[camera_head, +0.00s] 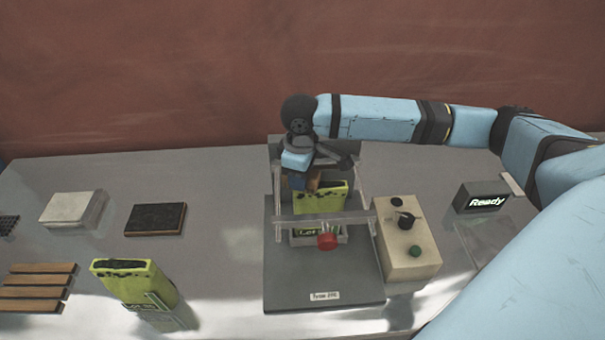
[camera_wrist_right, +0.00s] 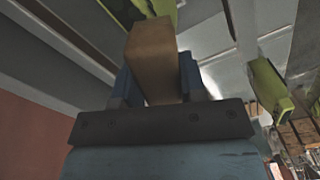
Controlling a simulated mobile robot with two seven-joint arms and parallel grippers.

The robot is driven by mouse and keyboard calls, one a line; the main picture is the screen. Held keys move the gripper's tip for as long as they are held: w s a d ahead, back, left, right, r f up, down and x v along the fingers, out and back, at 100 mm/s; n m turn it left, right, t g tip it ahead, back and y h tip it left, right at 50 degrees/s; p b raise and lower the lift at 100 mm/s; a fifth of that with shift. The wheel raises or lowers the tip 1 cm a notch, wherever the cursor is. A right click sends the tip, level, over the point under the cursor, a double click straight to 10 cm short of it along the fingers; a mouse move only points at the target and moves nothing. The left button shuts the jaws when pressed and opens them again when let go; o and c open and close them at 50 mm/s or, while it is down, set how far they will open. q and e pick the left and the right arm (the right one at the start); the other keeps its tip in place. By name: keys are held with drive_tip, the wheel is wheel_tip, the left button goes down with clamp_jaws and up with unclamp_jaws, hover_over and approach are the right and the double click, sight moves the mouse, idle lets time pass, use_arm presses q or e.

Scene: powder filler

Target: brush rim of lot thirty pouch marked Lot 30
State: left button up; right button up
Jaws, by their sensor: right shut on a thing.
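A yellow-green pouch (camera_head: 325,201) stands in the filler frame, behind its clear crossbar. Its label begins "Lot", but the rest is hidden by the crossbar and the red knob. My right gripper (camera_head: 299,180) is above and behind this pouch's upper edge, shut on a tan wooden handle, probably the brush. In the right wrist view the handle (camera_wrist_right: 151,60) sits between the blue fingertips, with yellow-green behind its far end. The bristles are hidden, so contact with the rim cannot be told. A second yellow-green pouch (camera_head: 135,281) stands open-topped at the front left. My left gripper is out of view.
A "Ready" display (camera_head: 482,197) stands right. A dark pad (camera_head: 155,219), pale block (camera_head: 73,209) and wooden slats (camera_head: 38,281) lie left.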

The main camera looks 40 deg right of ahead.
sight(340, 185)
drive_tip(key=shift+s+d, duration=0.65)
drive_tip(key=shift+d, duration=0.3)
drive_tip(key=shift+d+f, duration=0.1)
drive_tip(key=shift+s+d, duration=0.6)
drive_tip(key=shift+d, duration=0.3)
drive_tip(key=shift+d, duration=0.1)
drive_tip(key=shift+s+d, duration=0.55)
drive_tip(key=shift+d, duration=0.3)
drive_tip(key=shift+d, duration=0.1)
drive_tip(key=shift+s+d, duration=0.6)
drive_tip(key=shift+d, duration=0.25)
